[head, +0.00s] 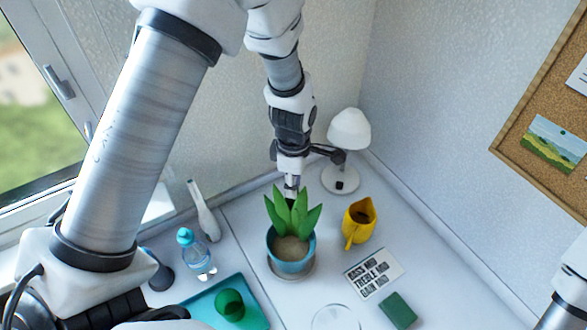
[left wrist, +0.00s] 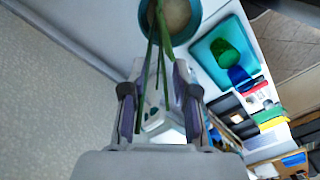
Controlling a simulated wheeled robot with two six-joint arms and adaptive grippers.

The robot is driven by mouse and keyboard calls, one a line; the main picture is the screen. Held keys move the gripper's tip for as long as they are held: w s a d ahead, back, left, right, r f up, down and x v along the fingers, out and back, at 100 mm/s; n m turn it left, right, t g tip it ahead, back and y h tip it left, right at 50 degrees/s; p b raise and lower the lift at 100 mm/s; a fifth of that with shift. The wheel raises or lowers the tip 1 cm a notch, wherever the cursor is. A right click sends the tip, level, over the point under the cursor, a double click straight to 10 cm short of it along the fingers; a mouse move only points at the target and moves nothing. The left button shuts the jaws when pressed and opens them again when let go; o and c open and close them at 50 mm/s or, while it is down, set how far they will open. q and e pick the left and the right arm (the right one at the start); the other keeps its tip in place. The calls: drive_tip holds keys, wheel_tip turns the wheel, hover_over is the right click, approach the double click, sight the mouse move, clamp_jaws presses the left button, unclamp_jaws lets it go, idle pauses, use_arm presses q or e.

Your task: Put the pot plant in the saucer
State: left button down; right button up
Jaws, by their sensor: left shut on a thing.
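The pot plant (head: 290,245) is a blue pot with soil and long green leaves. It stands roughly upright at the middle of the desk in the head view. The saucer (head: 303,273), a grey-brown round dish, shows as a rim under the pot; I cannot tell whether the pot touches it. My left gripper (head: 291,188) comes down behind the plant and is shut on it. In the left wrist view, green leaves pass between its fingers (left wrist: 158,90), and the pot (left wrist: 184,37) lies beyond them. My right gripper is out of view.
A yellow jug (head: 358,222) stands right of the plant, a white lamp (head: 348,130) behind it. A teal tray (head: 253,312) with a green cup (head: 230,304) and a blue bottle (head: 193,250) are left. A lettered card (head: 374,273) and green block (head: 397,310) lie right.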

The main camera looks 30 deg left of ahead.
use_arm(q)
drive_tip(key=shift+w+f, duration=0.1)
drive_tip(key=shift+f, duration=0.7)
drive_tip(key=c, duration=0.9)
unclamp_jaws()
drive_tip(key=shift+f, duration=0.1)
wheel_tip(320, 180, up, 12)
drive_tip(key=b, duration=0.3)
